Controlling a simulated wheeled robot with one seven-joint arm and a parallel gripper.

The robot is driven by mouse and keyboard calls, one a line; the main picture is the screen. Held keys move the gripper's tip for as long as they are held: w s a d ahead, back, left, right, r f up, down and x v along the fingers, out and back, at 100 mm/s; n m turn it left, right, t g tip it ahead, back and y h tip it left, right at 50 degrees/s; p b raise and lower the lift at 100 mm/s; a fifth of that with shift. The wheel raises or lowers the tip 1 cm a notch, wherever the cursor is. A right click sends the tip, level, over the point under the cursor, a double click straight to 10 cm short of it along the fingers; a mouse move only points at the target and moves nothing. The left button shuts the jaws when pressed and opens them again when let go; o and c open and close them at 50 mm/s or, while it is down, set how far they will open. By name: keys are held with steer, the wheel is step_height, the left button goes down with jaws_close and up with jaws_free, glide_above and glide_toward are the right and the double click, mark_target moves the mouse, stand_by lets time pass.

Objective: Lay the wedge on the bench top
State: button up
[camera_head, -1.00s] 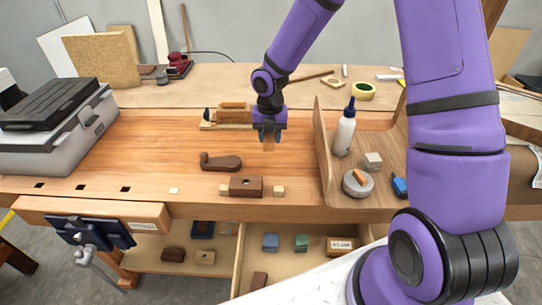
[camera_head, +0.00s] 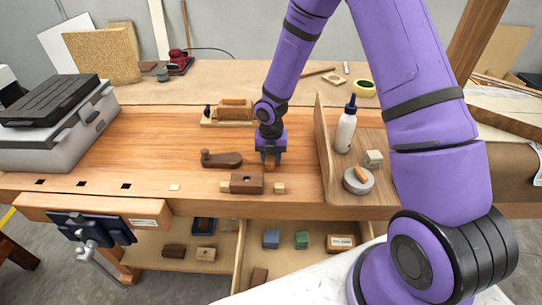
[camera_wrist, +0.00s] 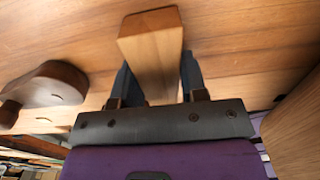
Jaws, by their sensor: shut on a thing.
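The wedge is a light-brown wooden piece held between the fingers of my gripper (camera_head: 271,157). In the wrist view the wedge (camera_wrist: 152,55) sticks out past both dark fingertips. In the head view only a small part of the wedge (camera_head: 270,166) shows below the fingers. My gripper is shut on it, low over the bench top (camera_head: 130,150). I cannot tell whether the wedge touches the wood.
A dark wooden tool (camera_head: 221,159) lies just left of my gripper, and a dark block (camera_head: 246,183) lies in front. A wooden plane (camera_head: 232,112) lies behind. A tray (camera_head: 324,150) with a glue bottle (camera_head: 346,128) stands to the right. The bench's left middle is clear.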

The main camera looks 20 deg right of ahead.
steer(key=o, duration=0.9)
steer(key=shift+f, duration=0.15)
steer(key=shift+o, duration=0.2)
steer(key=s+d+r+m+t+h, duration=0.1)
steer(key=s+d+r+m, duration=0.2)
steer(key=r, duration=0.9)
steer(key=s+r+m, duration=0.2)
steer(key=r+m, duration=0.3)
steer(key=r, duration=0.7)
steer(key=s+d+r+m+t, duration=0.2)
steer(key=s+r+m, duration=0.6)
steer(key=s+m, duration=0.3)
steer(key=s+d+r+m+t+y, duration=0.1)
steer(key=s+d+r+m+t, duration=0.1)
steer(key=s+r+m, duration=0.6)
steer(key=s+m, duration=0.4)
steer(key=s, duration=0.1)
steer(key=shift+r, duration=0.35)
